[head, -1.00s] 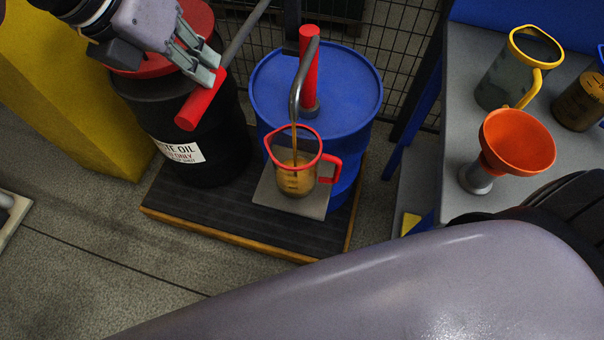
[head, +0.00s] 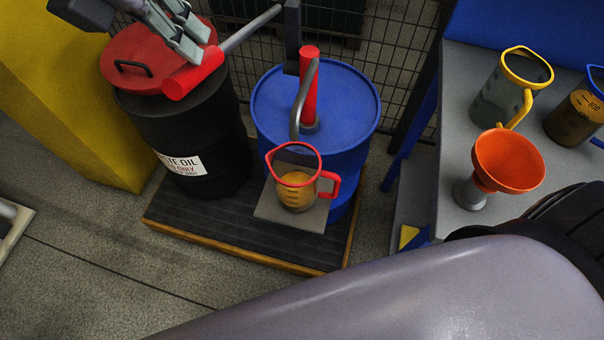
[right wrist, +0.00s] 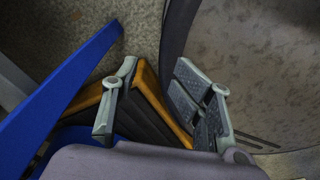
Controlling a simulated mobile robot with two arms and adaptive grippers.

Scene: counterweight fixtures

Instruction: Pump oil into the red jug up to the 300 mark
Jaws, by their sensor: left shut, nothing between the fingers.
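The red jug (head: 327,183), clear with a red rim and handle, stands upright on a grey plate (head: 290,213) under the curved spout (head: 298,115) of the pump on the blue drum (head: 350,95). It holds amber oil (head: 296,195); its marks are too small to read. No stream shows from the spout. The pump's lever ends in a red grip (head: 190,77). My left gripper (head: 197,42) is shut and empty just above the grip; whether they touch I cannot tell. My right gripper (right wrist: 165,95) is open and empty in the right wrist view.
A black waste oil drum (head: 190,125) with a red lid stands left of the blue drum on a dark pallet (head: 230,230). On the grey bench (head: 450,120) at right stand a yellow-rimmed jug (head: 495,100), a blue-rimmed jug (head: 575,115) and an orange funnel (head: 508,160).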

